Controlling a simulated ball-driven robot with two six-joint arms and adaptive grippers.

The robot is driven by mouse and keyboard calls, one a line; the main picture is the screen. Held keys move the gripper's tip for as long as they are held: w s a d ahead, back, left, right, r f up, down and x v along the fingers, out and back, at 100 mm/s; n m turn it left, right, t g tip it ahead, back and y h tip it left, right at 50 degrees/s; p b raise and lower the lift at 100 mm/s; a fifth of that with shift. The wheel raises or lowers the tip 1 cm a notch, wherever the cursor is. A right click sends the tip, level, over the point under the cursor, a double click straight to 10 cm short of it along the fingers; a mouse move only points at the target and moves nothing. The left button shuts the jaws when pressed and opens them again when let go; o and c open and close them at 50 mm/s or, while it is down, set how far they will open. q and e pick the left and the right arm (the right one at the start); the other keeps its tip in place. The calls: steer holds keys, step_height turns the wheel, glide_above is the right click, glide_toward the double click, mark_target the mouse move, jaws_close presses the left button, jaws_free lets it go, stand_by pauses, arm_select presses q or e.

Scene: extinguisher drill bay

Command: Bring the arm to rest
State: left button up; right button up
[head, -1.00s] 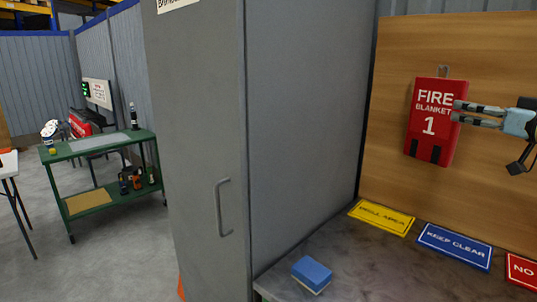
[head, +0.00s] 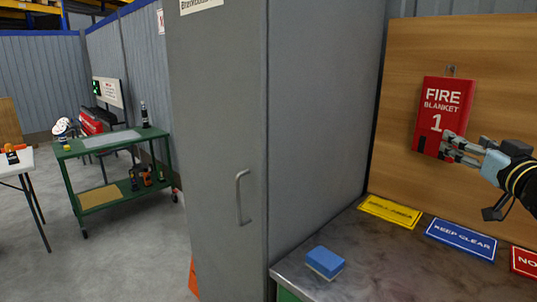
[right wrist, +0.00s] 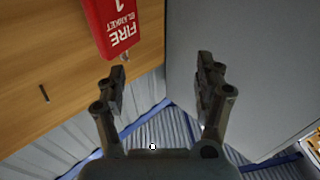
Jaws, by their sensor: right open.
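My right gripper (head: 452,148) is at the right of the head view, in front of the lower part of a red fire blanket pouch (head: 443,105). The pouch hangs on a wooden board and reads "FIRE BLANKET 1". In the right wrist view the gripper (right wrist: 160,85) has its two fingers spread apart with nothing between them. The pouch (right wrist: 112,25) shows there beyond the fingers, up and to the left. I cannot tell from the head view whether a fingertip touches it. My left gripper is not in view.
A tall grey cabinet (head: 215,150) stands left of the bench (head: 375,265). On the bench lie a blue sponge-like block (head: 325,262), a yellow sign (head: 390,212), a blue sign (head: 461,240) and a red sign (head: 524,262). A green cart (head: 115,143) stands further left.

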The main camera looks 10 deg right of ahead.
steer(key=s+a+f+m+g+h, duration=0.1)
steer(key=s+a+f+g+h, duration=0.1)
steer(key=s+a+f+g, duration=0.4)
steer(key=s+a+f+m+g+h, duration=0.1)
steer(key=s+a+f+g, duration=0.1)
steer(key=s+f, duration=0.65)
steer(key=s+a+f+n+g+y, duration=0.2)
steer(key=s+a+g, duration=0.3)
steer(key=s, duration=0.5)
steer(key=s+a+f+n+g+y, duration=0.2)
steer(key=s+a+f+y, duration=0.1)
steer(key=s+a, duration=0.55)
steer(key=s+d+f+g+b, duration=0.15)
steer(key=f+b, duration=0.35)
steer(key=f, duration=1.4)
steer(key=s+d+f+b, duration=0.2)
steer(key=s+f+b, duration=0.15)
steer(key=f, duration=1.55)
arm_select(q)
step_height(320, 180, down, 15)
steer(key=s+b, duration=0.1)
steer(key=b, duration=0.5)
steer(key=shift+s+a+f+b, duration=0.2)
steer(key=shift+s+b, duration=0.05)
steer(key=shift+b, duration=0.15)
arm_select(e)
steer(key=s+d+f+g, duration=0.1)
steer(key=s+f, duration=1.5)
steer(key=f, duration=0.4)
steer(key=shift+s, duration=0.3)
